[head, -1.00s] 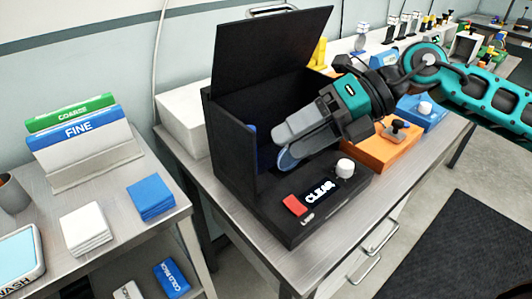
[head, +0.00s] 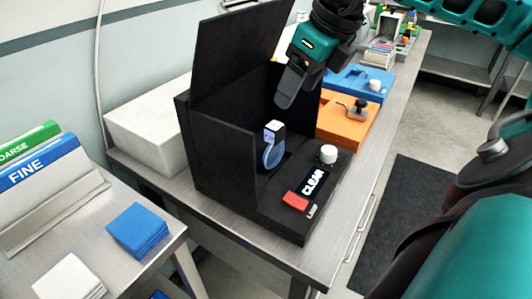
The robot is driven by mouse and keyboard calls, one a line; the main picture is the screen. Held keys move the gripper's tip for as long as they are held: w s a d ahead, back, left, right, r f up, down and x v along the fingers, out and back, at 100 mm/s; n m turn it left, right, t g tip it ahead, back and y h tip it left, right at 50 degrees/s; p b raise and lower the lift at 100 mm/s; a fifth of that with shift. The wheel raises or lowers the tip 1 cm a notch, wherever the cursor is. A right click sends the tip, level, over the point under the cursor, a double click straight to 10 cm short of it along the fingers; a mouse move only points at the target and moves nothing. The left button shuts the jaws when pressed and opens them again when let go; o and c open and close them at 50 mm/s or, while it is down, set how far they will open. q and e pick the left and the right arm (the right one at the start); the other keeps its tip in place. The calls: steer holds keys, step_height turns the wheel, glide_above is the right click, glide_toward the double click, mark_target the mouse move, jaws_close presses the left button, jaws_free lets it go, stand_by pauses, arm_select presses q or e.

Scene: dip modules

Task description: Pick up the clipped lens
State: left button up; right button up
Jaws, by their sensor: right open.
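The clipped lens (head: 272,154) is a round blue disc with a white and black clip at its top. It sits upright inside the front opening of the black box (head: 222,160). My right gripper (head: 291,98) is open and empty, pointing down above and behind the lens, apart from it. The two fingers overlap in this view, so their gap is hard to see. My left gripper is out of view.
The box lid (head: 238,58) stands open. The box front has a red button (head: 295,201), a display reading CLEAR (head: 314,183) and a white knob (head: 328,153). Orange (head: 340,124) and blue (head: 350,80) units stand behind. Blue cloths (head: 138,228) lie at left.

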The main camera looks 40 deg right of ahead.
mark_target(276, 126)
steer(key=x, duration=0.6)
steer(key=shift+w+f, duration=0.15)
steer(key=shift+f, duration=0.25)
steer(key=shift+w+p+x, duration=0.1)
steer(key=shift+p+x, duration=0.2)
steer(key=shift+x, duration=1.1)
steer(key=shift+w+p+x, duration=0.15)
steer(key=shift+p+x, duration=0.15)
steer(key=shift+x, duration=1.05)
steer(key=shift+d+r, duration=0.1)
jaws_close()
